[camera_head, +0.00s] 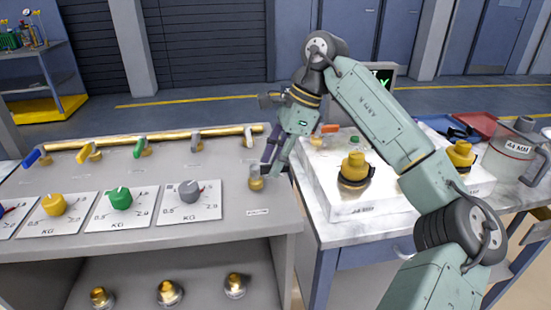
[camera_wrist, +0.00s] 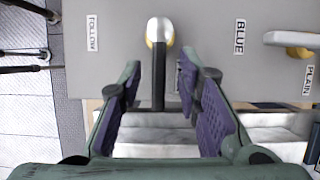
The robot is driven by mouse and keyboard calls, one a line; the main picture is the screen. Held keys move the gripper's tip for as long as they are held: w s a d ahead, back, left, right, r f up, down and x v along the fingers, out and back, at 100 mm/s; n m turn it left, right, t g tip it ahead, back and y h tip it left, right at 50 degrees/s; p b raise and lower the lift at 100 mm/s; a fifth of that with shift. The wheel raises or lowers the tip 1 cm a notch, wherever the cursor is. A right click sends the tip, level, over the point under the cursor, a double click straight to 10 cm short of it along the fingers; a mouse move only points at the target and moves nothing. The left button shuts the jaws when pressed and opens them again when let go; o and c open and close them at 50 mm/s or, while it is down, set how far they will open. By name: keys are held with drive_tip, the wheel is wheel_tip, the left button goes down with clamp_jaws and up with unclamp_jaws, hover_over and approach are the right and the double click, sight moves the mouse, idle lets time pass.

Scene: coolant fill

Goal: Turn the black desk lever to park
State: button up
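The black desk lever (camera_wrist: 158,75) shows in the wrist view as a straight dark bar. It runs from a pale-capped brass pivot (camera_wrist: 160,32) down the picture, past the edge of the grey desk top. In the head view its brass base (camera_head: 256,184) stands at the desk's right end, and my gripper hides most of the handle. My gripper (camera_head: 273,152) is over that right edge. In the wrist view my gripper (camera_wrist: 160,80) is open, with its purple pads on either side of the bar. The bar appears apart from both pads; contact cannot be confirmed.
A FOLLOW label (camera_wrist: 92,33) and a BLUE label (camera_wrist: 240,36) flank the lever. A grey lever (camera_head: 196,140) and a brass rail (camera_head: 150,137) lie left.

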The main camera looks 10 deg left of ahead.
drive_tip(key=v, duration=1.2)
